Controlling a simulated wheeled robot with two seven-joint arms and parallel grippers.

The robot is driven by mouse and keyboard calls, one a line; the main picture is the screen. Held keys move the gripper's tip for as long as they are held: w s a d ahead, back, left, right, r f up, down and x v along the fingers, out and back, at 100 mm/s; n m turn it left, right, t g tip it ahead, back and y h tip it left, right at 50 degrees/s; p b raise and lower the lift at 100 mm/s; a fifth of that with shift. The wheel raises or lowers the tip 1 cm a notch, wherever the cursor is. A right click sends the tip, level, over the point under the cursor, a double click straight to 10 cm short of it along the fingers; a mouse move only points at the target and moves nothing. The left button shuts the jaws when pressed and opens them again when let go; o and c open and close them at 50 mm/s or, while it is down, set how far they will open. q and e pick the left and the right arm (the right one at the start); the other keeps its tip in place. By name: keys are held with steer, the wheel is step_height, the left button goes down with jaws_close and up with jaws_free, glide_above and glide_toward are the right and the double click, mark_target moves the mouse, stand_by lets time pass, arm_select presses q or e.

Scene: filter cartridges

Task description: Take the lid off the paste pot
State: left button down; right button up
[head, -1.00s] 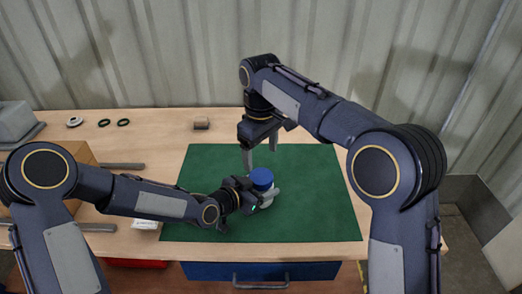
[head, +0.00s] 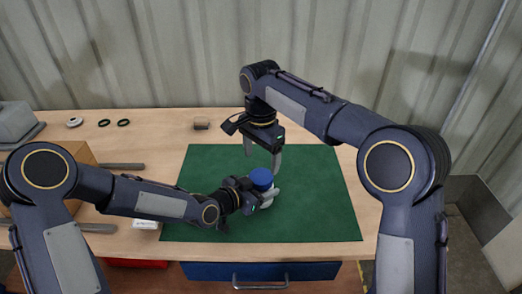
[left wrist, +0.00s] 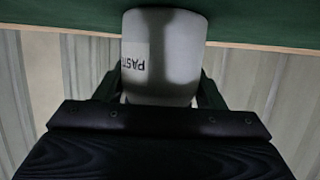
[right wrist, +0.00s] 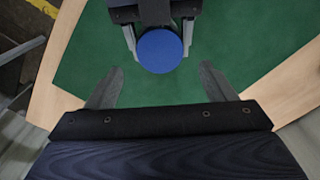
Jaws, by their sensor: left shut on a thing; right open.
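The paste pot is a white pot (head: 267,199) with a round blue lid (head: 261,177). My left gripper (head: 264,202) is shut around the pot's body from the left. In the left wrist view the white body (left wrist: 168,50) shows a partly visible PASTE label; the lid is hidden there. My right gripper (head: 263,163) points down, open and empty, above the pot. In the right wrist view the lid (right wrist: 159,50) lies beyond the gap between the two open fingertips (right wrist: 160,82), not between them.
The green mat (head: 320,205) is otherwise clear around the pot. A small brown block (head: 201,123), two black rings (head: 113,123) and a pale ring (head: 75,122) lie at the back. A cardboard box (head: 78,154) and grey bars (head: 122,166) are at the left. A blue drawer (head: 215,271) is below the front edge.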

mark_target(261, 176)
step_height(261, 176, down, 6)
steer(key=shift+f, duration=0.25)
steer(key=c, duration=1)
steer(key=n, duration=1)
steer(key=o, duration=1.1)
steer(key=shift+c, duration=0.2)
